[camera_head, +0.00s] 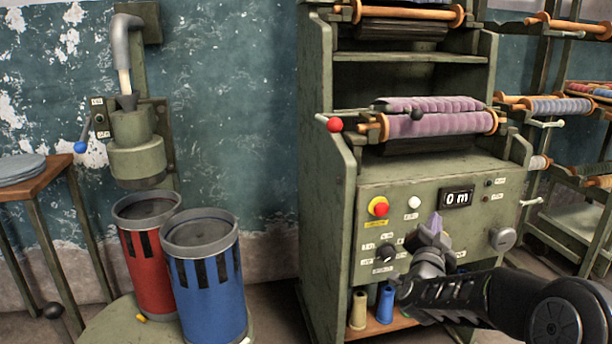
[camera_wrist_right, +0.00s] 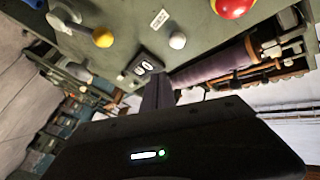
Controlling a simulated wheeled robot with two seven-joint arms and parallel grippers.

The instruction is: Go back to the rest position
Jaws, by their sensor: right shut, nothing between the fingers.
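My right gripper (camera_head: 435,222) is shut and empty. In the head view it stands in front of the green machine's control panel (camera_head: 372,222), below and left of the 0 m display (camera_head: 457,198). I cannot tell whether it touches the panel. In the right wrist view the shut fingers (camera_wrist_right: 158,92) point toward the machine, near the white button (camera_wrist_right: 178,40) and the display (camera_wrist_right: 147,65). My right arm comes in from the lower right and hides part of the panel's lower edge. My left gripper is not in view.
A red bin (camera_head: 145,262) and a blue bin (camera_head: 212,290) stand at the left under a green dispenser (camera_head: 137,150). A purple roll (camera_head: 440,118) lies across the machine above the panel. A yellow-and-red button (camera_head: 379,207) is left of my gripper. Racks (camera_head: 560,105) stand at the right.

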